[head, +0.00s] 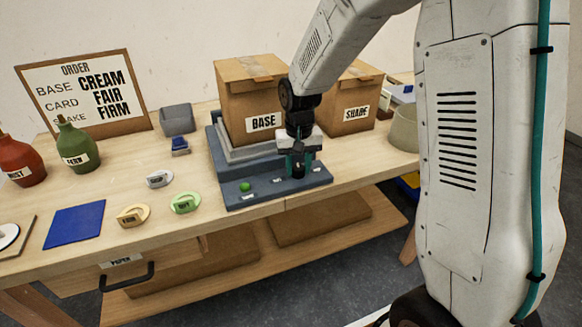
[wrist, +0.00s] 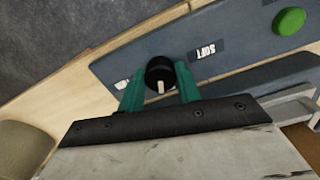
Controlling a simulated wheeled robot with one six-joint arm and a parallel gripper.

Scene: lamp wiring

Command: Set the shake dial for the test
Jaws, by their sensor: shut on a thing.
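The shake dial (wrist: 160,70) is a round black knob with a white pointer mark on the blue-grey tester (wrist: 235,42). In the wrist view the mark points down the picture, towards my gripper's body. My gripper (wrist: 160,88) has its teal fingers shut on either side of the dial. A SOFT label (wrist: 203,50) lies right of the dial; another label (wrist: 122,85) to its left is partly hidden by a finger. In the head view my gripper (head: 298,164) is over the tester's front panel. The order board (head: 88,92) reads BASE CREAM, CARD FAIR, SHAKE FIRM.
A green button (head: 244,187) is on the panel's left. The BASE box (head: 250,100) stands on the tester, with the SHADE box (head: 350,105) behind to the right. Several tagged pieces, a blue mat (head: 75,224) and a green bottle (head: 77,147) are left on the table.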

